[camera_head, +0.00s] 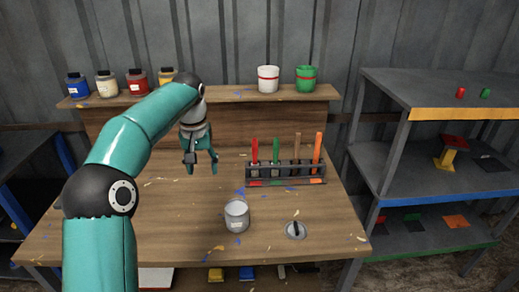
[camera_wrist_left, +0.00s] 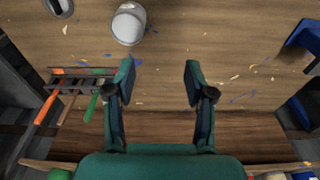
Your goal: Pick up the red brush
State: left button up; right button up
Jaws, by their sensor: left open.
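The red brush (camera_head: 255,150) stands upright, handle up, in the left slot of a dark rack (camera_head: 291,181) on the workbench. A green brush (camera_head: 276,149), a brown brush (camera_head: 297,147) and an orange brush (camera_head: 317,147) stand in the same rack. My left gripper (camera_head: 201,172) is open and empty, pointing down over the bench to the left of the red brush and apart from it. In the left wrist view, the open left gripper (camera_wrist_left: 160,72) has only bare wood between its fingers. There the rack shows at left, and I cannot make out the red brush. My right gripper is not in view.
A grey can (camera_head: 237,216) and a round lid (camera_head: 296,230) are at the bench front. Paint jars (camera_head: 107,84), a white bucket (camera_head: 268,79) and a green bucket (camera_head: 306,79) stand on the raised back shelf (camera_head: 225,94). Grey shelving (camera_head: 385,160) stands at right. The bench's left side is mostly clear.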

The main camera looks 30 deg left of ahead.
aim_at(255, 146)
jog(key=i, duration=1.1)
